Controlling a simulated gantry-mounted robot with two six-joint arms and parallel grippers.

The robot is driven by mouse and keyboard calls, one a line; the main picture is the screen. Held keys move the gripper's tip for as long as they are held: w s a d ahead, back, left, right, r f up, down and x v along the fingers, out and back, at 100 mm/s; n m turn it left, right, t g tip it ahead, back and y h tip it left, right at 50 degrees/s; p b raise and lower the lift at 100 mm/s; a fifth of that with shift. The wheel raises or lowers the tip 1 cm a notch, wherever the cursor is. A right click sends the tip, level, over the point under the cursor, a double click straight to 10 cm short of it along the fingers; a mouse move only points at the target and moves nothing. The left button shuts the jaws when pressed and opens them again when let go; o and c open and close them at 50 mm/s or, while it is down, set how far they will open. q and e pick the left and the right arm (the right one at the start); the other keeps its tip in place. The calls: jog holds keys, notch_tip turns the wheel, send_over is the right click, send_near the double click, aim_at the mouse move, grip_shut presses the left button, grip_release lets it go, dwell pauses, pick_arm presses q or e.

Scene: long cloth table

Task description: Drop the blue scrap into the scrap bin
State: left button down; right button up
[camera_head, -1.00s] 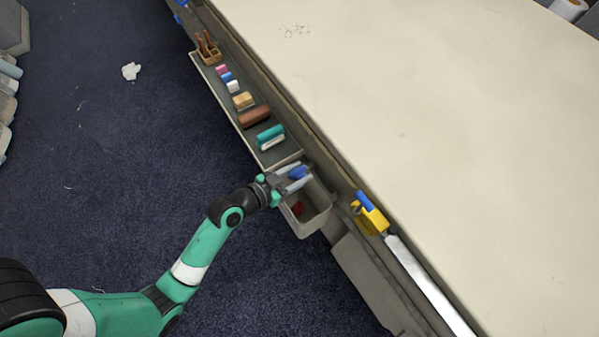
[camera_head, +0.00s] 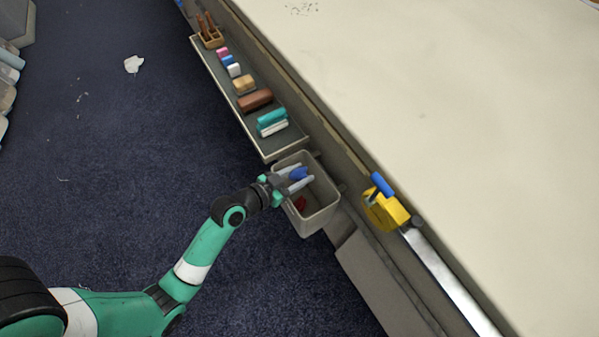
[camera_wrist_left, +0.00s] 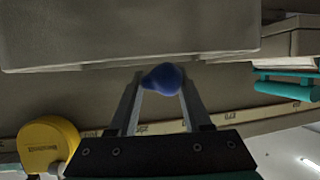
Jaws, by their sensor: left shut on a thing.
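The blue scrap (camera_head: 298,173) is held between the fingers of my left gripper (camera_head: 295,179), which is shut on it. In the head view they appear over the mouth of the grey scrap bin (camera_head: 322,219). A red piece (camera_head: 300,203) shows inside the bin. In the left wrist view the blue scrap (camera_wrist_left: 163,79) is a rounded lump between the two fingertips (camera_wrist_left: 161,85), and a large grey surface fills the top. I cannot tell exactly how high the scrap is relative to the bin's rim. My right gripper is not in view.
A side tray (camera_head: 263,148) holds a teal-handled tool (camera_head: 272,121), a brown block (camera_head: 255,99) and other small items. A yellow tool with a blue part (camera_head: 386,208) is mounted on the table's side near the bin. The cloth tabletop (camera_head: 440,110) is clear nearby.

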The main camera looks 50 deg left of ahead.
pick_arm(q)
jog(key=shift+f, duration=0.5)
jog(key=shift+r, duration=0.1)
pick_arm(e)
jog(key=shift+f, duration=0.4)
pick_arm(q)
jog(key=shift+c, duration=1.3)
grip_release()
jog(key=shift+s+r, duration=0.2)
jog(key=shift+s, duration=0.1)
jog(key=p+v, duration=0.2)
jog(key=v, duration=0.9)
jog(key=shift+p, duration=0.35)
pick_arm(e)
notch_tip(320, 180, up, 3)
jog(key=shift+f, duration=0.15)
